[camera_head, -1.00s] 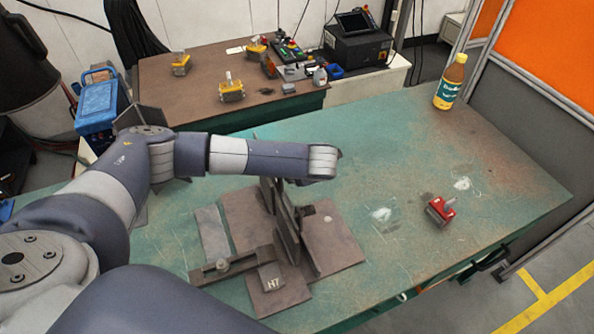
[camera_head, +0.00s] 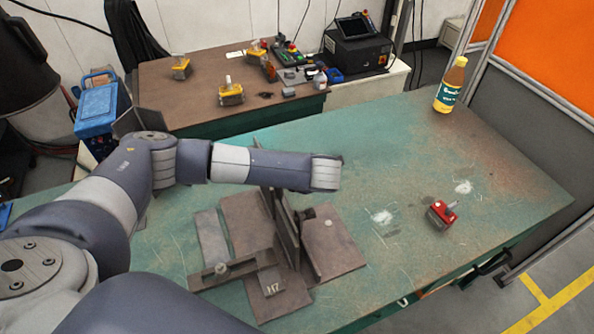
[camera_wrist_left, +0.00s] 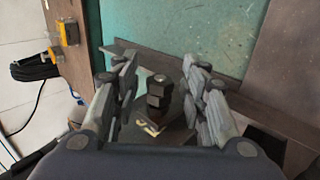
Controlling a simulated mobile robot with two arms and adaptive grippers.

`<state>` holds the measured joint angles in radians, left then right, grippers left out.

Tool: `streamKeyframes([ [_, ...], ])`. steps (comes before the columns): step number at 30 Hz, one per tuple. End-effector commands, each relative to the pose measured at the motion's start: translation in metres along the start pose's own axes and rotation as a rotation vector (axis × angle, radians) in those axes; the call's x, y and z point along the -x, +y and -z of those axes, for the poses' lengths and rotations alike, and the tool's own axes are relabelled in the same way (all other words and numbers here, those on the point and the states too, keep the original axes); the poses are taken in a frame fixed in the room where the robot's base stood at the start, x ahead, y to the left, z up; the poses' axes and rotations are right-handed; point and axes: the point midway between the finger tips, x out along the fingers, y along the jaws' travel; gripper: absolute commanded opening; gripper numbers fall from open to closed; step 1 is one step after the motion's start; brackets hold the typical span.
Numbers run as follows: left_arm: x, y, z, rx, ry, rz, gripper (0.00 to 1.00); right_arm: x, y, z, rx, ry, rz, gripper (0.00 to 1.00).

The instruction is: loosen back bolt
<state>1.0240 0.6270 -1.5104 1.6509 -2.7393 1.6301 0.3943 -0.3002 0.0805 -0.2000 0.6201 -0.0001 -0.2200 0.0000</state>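The brown steel weld fixture (camera_head: 336,249), marked H7, sits on the green table, with upright plates and a clamp bar. A bolt (camera_head: 221,268) stands on the clamp bar at its front. A dark bolt or knob (camera_head: 307,213) shows beside the upright plates. My left arm reaches across the fixture's back, and its gripper is hidden in the head view. In the left wrist view my left gripper (camera_wrist_left: 160,68) is open, its fingers on either side of a dark bolt head (camera_wrist_left: 158,92). I cannot tell whether they touch it. My right gripper is not in view.
A red block-like tool (camera_head: 441,215) lies on the table (camera_head: 400,150) to the right, and a yellow bottle (camera_head: 449,85) stands at the back right. A brown side table (camera_head: 200,102) holds several yellow parts. The green table's right part is mostly clear.

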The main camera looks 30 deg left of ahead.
Motion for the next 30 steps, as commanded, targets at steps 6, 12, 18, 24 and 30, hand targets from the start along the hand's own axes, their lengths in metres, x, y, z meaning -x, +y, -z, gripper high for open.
streamKeyframes([
  [6, 0.020, 0.001, -0.001, -0.001, -0.002, 0.001, 0.40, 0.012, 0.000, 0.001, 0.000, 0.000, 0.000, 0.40],
  [12, 0.036, 0.001, -0.001, 0.000, -0.002, 0.001, 0.40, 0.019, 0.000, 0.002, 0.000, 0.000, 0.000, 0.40],
  [18, 0.047, 0.001, 0.000, -0.001, -0.001, 0.001, 0.40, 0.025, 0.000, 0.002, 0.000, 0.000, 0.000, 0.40],
  [24, 0.048, 0.000, 0.000, 0.000, 0.000, 0.000, 0.40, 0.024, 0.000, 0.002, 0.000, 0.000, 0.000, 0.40],
  [30, 0.050, 0.001, 0.000, 0.000, -0.001, 0.000, 0.38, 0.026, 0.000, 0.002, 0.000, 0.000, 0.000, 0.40],
])
